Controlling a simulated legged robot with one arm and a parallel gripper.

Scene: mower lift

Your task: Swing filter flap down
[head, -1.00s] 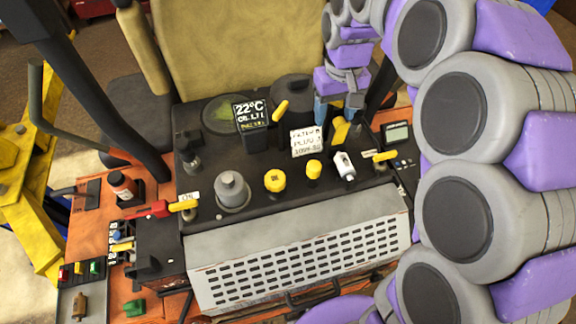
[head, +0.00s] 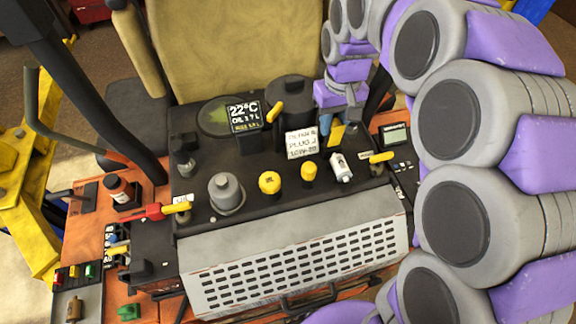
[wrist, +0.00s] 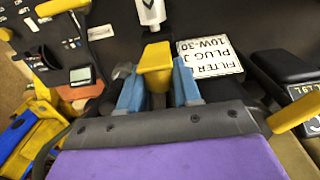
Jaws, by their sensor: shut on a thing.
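A yellow tab-like handle (head: 336,135) stands on the dark panel beside the white label reading FILTER PLUG J 10W-30 (head: 302,145). I take this handle to be the filter flap's, but the flap's own plate cannot be told apart. My gripper (head: 335,120) reaches down from the back right behind it. In the wrist view the yellow handle (wrist: 155,58) sits between the blue fingers of my gripper (wrist: 158,90), which are shut on it. The label (wrist: 210,58) lies just to the right there. The handle's lower part is hidden by the fingers.
Two yellow knobs (head: 270,183), a grey cap (head: 226,191) and a white switch (head: 341,168) stand in front. A display reading 22°C (head: 245,118) and a black cylinder (head: 291,97) are left of the gripper. A perforated grey cover (head: 295,270) fills the front.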

